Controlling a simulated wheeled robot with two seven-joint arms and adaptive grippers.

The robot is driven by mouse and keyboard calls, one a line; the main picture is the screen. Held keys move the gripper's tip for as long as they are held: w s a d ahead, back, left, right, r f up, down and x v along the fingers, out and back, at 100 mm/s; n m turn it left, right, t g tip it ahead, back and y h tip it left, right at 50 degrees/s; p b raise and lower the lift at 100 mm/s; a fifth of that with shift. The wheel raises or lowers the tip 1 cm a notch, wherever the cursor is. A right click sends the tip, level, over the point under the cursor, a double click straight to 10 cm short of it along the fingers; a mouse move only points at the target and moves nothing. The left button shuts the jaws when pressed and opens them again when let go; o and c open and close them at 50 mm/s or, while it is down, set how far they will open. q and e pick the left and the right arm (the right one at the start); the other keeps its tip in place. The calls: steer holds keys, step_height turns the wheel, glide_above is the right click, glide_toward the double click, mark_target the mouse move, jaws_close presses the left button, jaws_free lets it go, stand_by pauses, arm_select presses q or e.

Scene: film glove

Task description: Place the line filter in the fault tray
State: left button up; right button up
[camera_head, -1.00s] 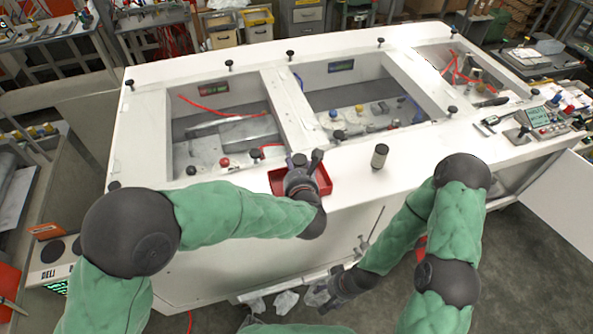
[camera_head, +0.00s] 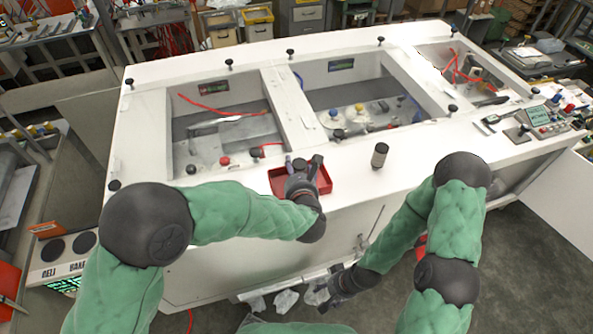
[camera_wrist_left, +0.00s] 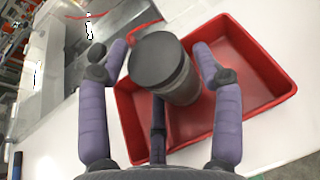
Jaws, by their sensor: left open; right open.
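The line filter, a grey cylinder with a dark cap (camera_wrist_left: 165,65), stands between the fingers of my left gripper in the left wrist view. Its cap also shows in the head view (camera_head: 299,164). The red fault tray (camera_wrist_left: 262,85) is around and beneath it; the filter's base is partly hidden. In the head view the tray (camera_head: 279,183) sits on the white bench top near its front edge. My left gripper (camera_head: 304,166) is over the tray, fingers spread on either side of the filter. My right gripper (camera_head: 326,298) is open and empty, low in front of the bench.
A similar dark-capped cylinder (camera_head: 380,156) stands on the bench top right of the tray. Behind are recessed bays with fittings and red hoses, and small black knobs (camera_head: 191,169) along their rims. A control panel (camera_head: 540,118) is at the right.

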arm_select(q)
steer(key=shift+r, duration=0.1)
steer(key=shift+s+r, duration=0.1)
steer(key=shift+r, duration=0.05)
steer(key=v, duration=1.1)
steer(key=shift+s, duration=0.4)
steer(key=shift+d, duration=0.1)
stand_by(0.6)
